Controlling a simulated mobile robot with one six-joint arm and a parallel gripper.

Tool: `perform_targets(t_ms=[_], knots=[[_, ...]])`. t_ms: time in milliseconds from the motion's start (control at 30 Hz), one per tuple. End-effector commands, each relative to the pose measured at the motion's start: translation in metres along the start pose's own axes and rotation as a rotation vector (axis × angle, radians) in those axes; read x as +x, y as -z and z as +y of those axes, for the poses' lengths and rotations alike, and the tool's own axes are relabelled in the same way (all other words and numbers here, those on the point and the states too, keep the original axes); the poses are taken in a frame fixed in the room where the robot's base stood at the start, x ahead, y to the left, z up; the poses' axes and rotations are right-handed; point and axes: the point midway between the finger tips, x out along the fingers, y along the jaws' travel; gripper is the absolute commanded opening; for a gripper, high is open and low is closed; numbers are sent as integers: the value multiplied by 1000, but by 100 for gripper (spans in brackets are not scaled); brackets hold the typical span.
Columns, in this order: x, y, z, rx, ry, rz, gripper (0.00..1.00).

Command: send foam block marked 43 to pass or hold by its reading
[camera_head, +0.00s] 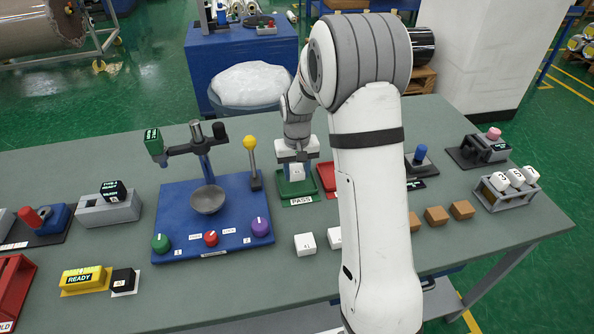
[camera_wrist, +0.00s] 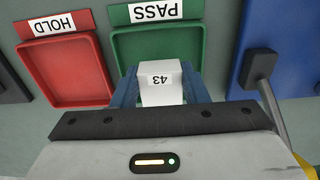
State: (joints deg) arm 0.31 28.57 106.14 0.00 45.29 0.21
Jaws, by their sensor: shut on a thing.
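The white foam block marked 43 (camera_wrist: 162,84) is between the blue fingers of my gripper (camera_wrist: 161,92), which is shut on it. In the head view the block (camera_head: 297,173) hangs from my gripper (camera_head: 297,164) at the green PASS tray (camera_head: 284,194). In the wrist view the block overlaps the front part of the PASS tray (camera_wrist: 128,47); whether it touches the tray floor I cannot tell. The red HOLD tray (camera_wrist: 62,78) lies beside the green one; in the head view my arm partly hides the HOLD tray (camera_head: 326,178).
A blue stand with a metal bowl (camera_head: 207,200), knobs and a yellow-topped lever (camera_head: 250,145) stands left of the trays. A white block marked 41 (camera_head: 305,244) and another white block (camera_head: 335,237) lie in front. Brown blocks (camera_head: 437,216) and a rack (camera_head: 507,192) are at right.

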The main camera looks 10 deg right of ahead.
Motion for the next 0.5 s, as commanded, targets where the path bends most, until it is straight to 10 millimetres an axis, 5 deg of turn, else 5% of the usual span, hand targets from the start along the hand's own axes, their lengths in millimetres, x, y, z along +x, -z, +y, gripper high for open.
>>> perform_targets(t_ms=[500], knots=[[12, 0, 1, 2, 0, 0, 15]])
